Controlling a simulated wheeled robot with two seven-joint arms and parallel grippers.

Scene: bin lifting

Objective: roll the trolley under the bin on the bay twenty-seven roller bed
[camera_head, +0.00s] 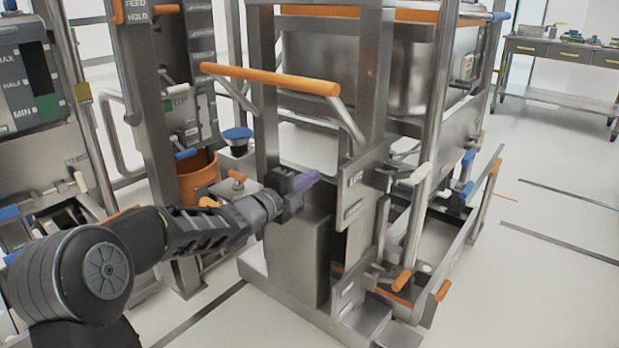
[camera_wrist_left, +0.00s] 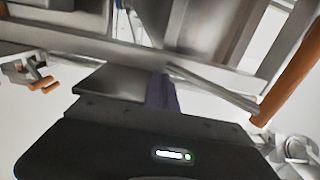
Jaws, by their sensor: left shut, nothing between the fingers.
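A steel upright frame stands in the middle of the head view, with an orange push bar (camera_head: 270,78) on two slanting arms at its near side. I take it for the trolley, but its wheels are not visible. A large steel bin (camera_head: 335,65) sits behind the uprights, partly hidden by them. No bay number or roller bed can be read for certain. My left gripper (camera_head: 307,180) has purple fingers, is shut and empty, and is below the push bar, apart from it. In the left wrist view its fingers (camera_wrist_left: 162,91) point at steel panels, with an orange bar (camera_wrist_left: 288,85) at the right. My right gripper is not in view.
A control post (camera_head: 150,110) and grey cabinet with gauge marks (camera_head: 35,85) crowd the left. An orange bucket (camera_head: 198,176) stands behind my arm. Low rails with orange and white handles lie right of the frame. Open floor (camera_head: 540,200) is at the right, with a workbench (camera_head: 560,55) beyond.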

